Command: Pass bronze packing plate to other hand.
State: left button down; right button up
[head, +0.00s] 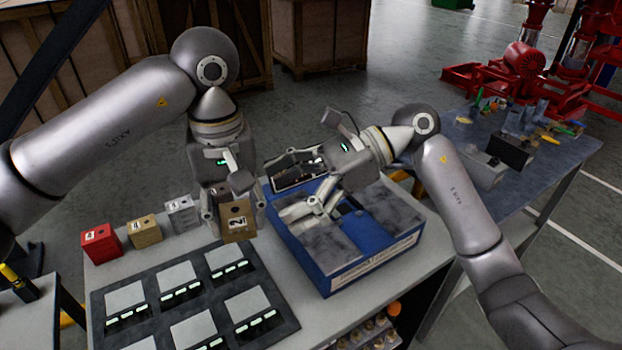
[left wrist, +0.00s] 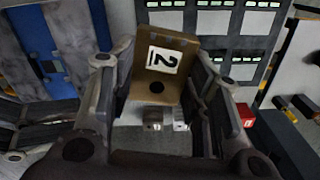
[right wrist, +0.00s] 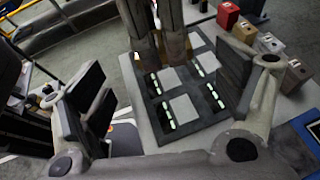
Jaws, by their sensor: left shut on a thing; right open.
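The bronze packing plate (head: 237,222) is a brown block with a white label marked 2. My left gripper (head: 230,212) is shut on it and holds it above the bench, beside the blue case; its fingers stand on either side of the plate (left wrist: 145,88) in the left wrist view. My right gripper (head: 312,210) is open and empty, over the blue case and to the right of the plate, apart from it. The right wrist view shows its spread fingers (right wrist: 160,95) with nothing between them.
Red (head: 101,243), tan (head: 145,231) and silver (head: 183,215) numbered blocks stand along the bench's left side. A dark tray (head: 240,335) with grey pads lies in front. The blue case (head: 322,278) fills the bench's right part. A second table (head: 530,185) holds parts.

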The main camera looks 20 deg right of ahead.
aim_at(244, 215)
jog(key=x, duration=0.6)
jog(key=shift+a+f, duration=0.1)
jog(key=shift+a, duration=0.2)
jog(key=shift+s, duration=0.1)
jog(key=c, duration=1.6)
pick_arm(q)
jog(key=c, duration=0.7)
grip_release()
